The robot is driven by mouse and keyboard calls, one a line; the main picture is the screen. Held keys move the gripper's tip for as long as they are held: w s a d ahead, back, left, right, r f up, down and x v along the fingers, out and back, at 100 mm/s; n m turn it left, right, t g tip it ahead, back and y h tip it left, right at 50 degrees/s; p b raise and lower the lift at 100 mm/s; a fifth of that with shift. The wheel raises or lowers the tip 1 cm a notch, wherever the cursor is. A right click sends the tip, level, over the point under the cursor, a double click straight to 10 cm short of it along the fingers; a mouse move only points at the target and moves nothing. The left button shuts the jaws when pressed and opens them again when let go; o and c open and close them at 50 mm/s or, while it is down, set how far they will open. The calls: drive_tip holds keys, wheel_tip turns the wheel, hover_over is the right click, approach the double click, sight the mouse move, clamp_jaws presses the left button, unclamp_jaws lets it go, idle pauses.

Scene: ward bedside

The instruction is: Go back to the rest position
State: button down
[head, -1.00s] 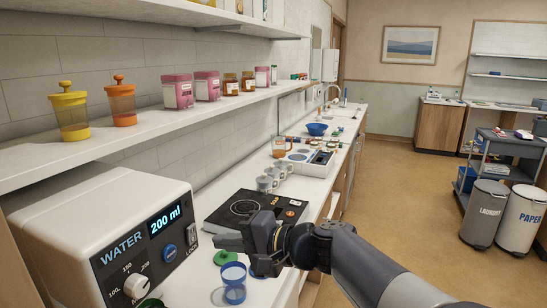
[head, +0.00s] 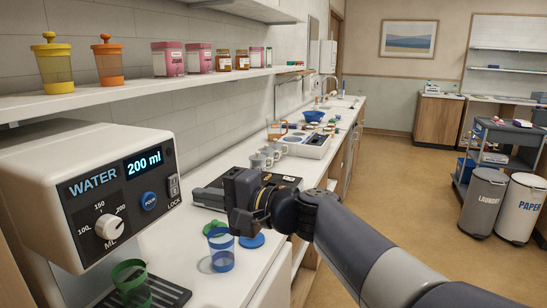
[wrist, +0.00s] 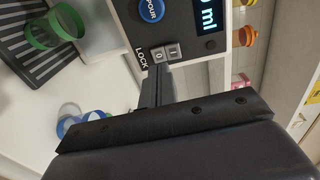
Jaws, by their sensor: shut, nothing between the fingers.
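My gripper (head: 205,196) is shut and empty, held above the counter to the right of the water dispenser, in front of the black hotplate (head: 287,181). In the wrist view my gripper's closed fingers (wrist: 160,84) point toward the dispenser's lock switch (wrist: 166,53), apart from it as far as I can tell. My arm reaches in from the lower right of the head view.
The water dispenser (head: 85,185) reads 200 ml; a green cup (head: 131,280) stands on its drip tray. A blue cup (head: 221,252) and a blue lid (head: 251,240) are below my gripper. A shelf (head: 150,88) with jars runs above.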

drive_tip(key=b+v, duration=0.1)
drive_tip(key=v, duration=0.8)
drive_tip(key=p+x, duration=0.4)
drive_tip(key=x, duration=0.5)
drive_tip(key=shift+r+h+p, duration=0.3)
drive_tip(key=shift+r, duration=0.15)
drive_tip(key=p, duration=0.3)
drive_tip(key=shift+d+r, duration=0.2)
drive_tip(key=shift+r, duration=0.05)
